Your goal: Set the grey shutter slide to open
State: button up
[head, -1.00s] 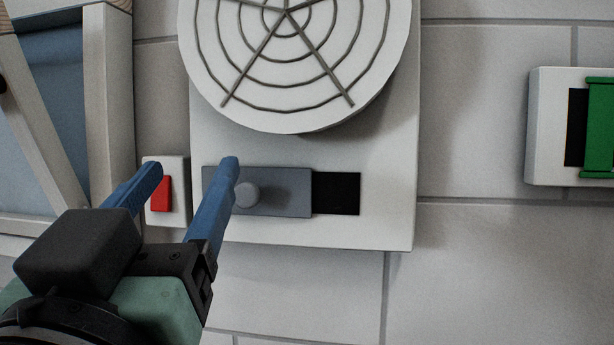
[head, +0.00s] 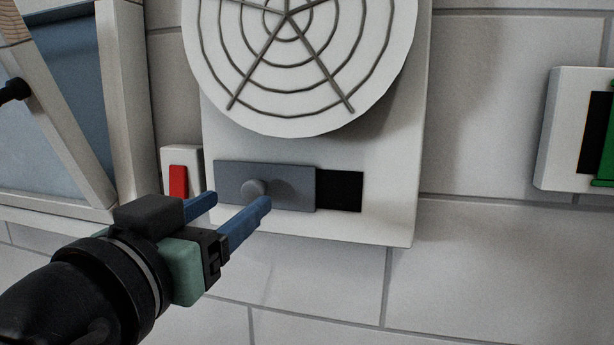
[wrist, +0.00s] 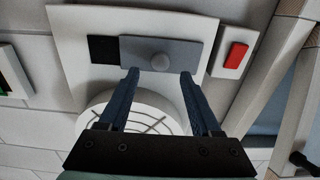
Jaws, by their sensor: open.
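The grey shutter slide (head: 290,188) is a flat plate with a round grey knob (head: 254,187), set low on a white wall panel (head: 385,225). The slide covers the left of its slot, and a black opening (head: 341,191) shows to its right. My gripper (head: 240,199) has blue fingers, spread open and empty. In the head view the fingertips are just below the slide, left and right of the knob. In the wrist view the slide (wrist: 190,54) and knob (wrist: 161,61) show ahead of and between the fingertips (wrist: 159,74); the picture is turned over.
A round fan grille (head: 300,60) stands out above the slide. A red rocker switch (head: 179,182) sits on a white box just left of the panel. A wooden-framed window (head: 128,100) is at the left. Bare wall lies below the panel.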

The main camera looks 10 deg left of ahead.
aim_at(251, 191)
jog(key=shift+w+d+p, duration=0.1)
jog(key=shift+w+p, duration=0.5)
jog(key=shift+w, duration=1.45)
grip_shut()
